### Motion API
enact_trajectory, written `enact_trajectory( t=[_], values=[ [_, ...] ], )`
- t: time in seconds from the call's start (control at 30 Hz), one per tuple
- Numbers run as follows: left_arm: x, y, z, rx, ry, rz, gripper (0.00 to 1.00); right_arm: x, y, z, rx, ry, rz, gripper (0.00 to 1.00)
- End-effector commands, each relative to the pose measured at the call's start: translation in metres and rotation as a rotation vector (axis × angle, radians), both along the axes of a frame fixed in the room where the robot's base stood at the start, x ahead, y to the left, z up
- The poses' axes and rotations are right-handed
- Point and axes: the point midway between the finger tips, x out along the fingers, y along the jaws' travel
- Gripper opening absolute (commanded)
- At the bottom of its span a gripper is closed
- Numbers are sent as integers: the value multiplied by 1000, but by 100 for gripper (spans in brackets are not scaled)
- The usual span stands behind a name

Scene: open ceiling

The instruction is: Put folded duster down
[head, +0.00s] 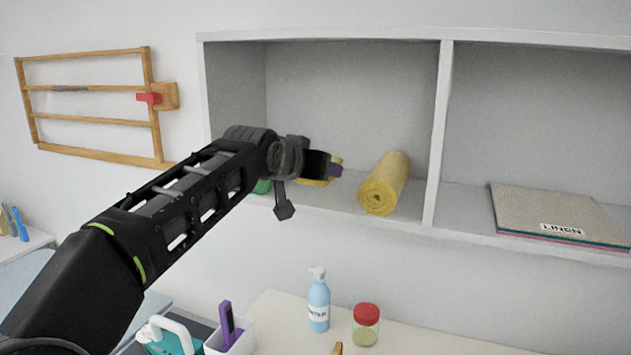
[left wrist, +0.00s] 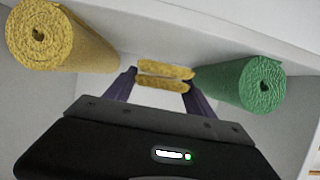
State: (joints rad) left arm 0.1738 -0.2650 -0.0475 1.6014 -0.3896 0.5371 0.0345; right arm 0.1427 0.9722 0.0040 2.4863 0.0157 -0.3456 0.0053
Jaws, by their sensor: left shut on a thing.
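My left gripper (head: 334,169) reaches into the left compartment of the white wall shelf (head: 320,41). It is shut on the folded yellow duster (head: 314,182), which is mostly hidden behind the gripper in the head view. In the left wrist view the gripper (left wrist: 162,84) has its two purple fingers on either side of the duster (left wrist: 163,84), which shows as two yellow layers. The duster is low in the compartment; I cannot tell whether it touches the shelf board. My right gripper is not in view.
A yellow roll (head: 385,183) lies right of the gripper and a green roll (head: 262,187) left, partly hidden; the left wrist view shows both. A linen stack (head: 556,214) fills part of the right compartment.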

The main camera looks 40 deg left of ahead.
Motion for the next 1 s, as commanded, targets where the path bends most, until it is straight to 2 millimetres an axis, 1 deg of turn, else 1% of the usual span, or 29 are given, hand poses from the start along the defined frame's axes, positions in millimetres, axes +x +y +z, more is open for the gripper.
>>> enact_trajectory(
  t=[0.1, 0.2, 0.47, 0.67, 0.7, 0.93, 1.0],
  values=[
    [0, 0, -19, 0, 3, 0, 17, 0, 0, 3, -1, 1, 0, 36],
    [0, 0, -27, 1, 1, 0, 17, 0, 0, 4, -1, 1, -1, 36],
    [0, 0, -28, 1, -1, 0, 17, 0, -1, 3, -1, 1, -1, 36],
    [0, 0, -35, 0, 0, 0, 17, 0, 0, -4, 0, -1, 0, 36],
    [0, 0, -33, 0, 0, 0, 66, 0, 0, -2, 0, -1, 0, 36],
    [0, 0, -33, 0, 1, 0, 85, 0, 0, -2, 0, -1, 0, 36],
    [0, 0, -33, 0, 0, 0, 85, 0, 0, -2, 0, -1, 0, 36]
  ],
)
